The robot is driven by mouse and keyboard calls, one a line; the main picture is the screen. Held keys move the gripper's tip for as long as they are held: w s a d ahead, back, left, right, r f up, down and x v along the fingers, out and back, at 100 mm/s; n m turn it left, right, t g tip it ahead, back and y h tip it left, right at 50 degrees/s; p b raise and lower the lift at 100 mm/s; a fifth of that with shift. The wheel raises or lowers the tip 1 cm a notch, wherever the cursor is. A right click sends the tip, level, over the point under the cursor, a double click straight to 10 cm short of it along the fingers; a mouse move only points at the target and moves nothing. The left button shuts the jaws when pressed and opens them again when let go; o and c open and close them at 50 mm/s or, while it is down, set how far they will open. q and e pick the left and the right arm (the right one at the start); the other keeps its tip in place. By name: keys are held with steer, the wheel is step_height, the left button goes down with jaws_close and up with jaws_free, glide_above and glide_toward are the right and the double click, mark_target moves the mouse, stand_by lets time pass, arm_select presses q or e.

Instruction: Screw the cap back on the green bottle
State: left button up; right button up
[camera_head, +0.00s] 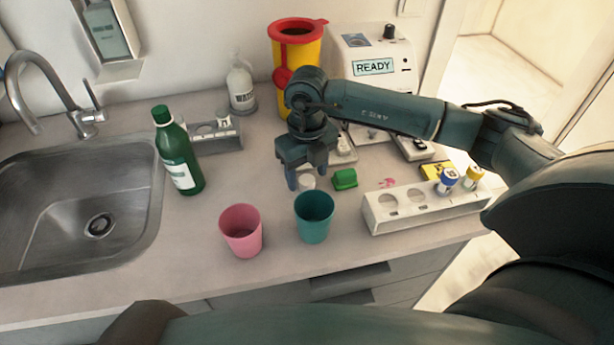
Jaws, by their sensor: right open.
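The green bottle (180,160) with a white label stands upright on the counter, just right of the sink. Its top end is green; I cannot tell whether that is a cap or the bare neck. My right gripper (306,178) points down over the counter, open, right of the bottle and well apart from it. A small white round piece (307,183) shows at its fingertips; I cannot tell if it is a cap or if the fingers touch it. My left gripper is not in view.
A pink cup (241,232) and a teal cup (314,218) stand near the front edge. A green block (345,179) and a white rack (425,206) are to the right. Behind are a grey rack (215,136), white bottle (241,87), yellow bin (297,50) and READY machine (372,68). The sink (75,205) is left.

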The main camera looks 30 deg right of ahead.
steer(key=shift+f, duration=0.5)
steer(key=shift+c, duration=0.6)
steer(key=c, duration=0.9)
